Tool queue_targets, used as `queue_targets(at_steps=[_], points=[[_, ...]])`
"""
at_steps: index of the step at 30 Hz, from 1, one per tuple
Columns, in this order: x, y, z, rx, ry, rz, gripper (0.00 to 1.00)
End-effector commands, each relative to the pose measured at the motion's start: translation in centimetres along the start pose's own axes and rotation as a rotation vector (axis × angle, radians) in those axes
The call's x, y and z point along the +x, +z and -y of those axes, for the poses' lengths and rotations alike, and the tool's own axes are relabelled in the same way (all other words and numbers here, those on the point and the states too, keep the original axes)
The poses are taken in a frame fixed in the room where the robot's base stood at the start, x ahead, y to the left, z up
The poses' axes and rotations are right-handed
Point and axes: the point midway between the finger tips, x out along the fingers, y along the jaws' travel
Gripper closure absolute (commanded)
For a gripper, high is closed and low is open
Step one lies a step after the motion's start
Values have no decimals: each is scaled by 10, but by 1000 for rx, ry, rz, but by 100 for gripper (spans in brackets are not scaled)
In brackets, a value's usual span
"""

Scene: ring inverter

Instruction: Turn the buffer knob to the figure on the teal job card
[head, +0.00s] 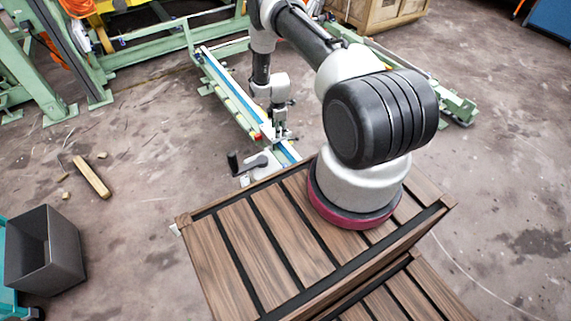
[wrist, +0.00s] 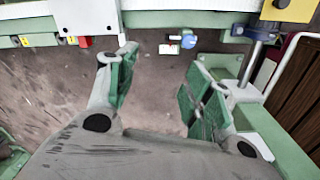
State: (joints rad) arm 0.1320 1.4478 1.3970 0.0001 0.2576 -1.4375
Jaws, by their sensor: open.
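My gripper (head: 281,134) hangs over the green rail with the blue strip in the head view. In the wrist view my gripper (wrist: 160,72) is open, with its two green-padded fingers apart and nothing between them. A small blue knob-like part (wrist: 188,41) shows beyond the fingers, apart from them. A yellow block (wrist: 292,9) with a dark round spot is at the top right corner. I cannot tell which of these, if either, is the buffer knob. No teal job card can be made out, and no figures are readable.
A red block (wrist: 85,42) sits on the green rail in the wrist view. A dark lever (head: 254,163) stands by the rail's near end in the head view. A grey bin (head: 62,250) and a loose wooden block (head: 92,177) lie left on open floor.

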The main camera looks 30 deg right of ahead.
Motion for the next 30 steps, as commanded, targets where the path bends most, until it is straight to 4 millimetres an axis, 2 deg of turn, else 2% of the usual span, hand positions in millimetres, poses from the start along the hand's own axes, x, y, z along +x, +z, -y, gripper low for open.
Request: queue_targets(at_steps=[1,3,6,11,22,30], points=[[33,4,17,-32,-15,2,49],[66,9,34,-75,-25,3,49],[97,13,52,-117,-34,3,49],[121,16,64,-144,-38,2,49],[178,16,67,-144,-39,2,49],[193,16,67,-143,-39,2,49]])
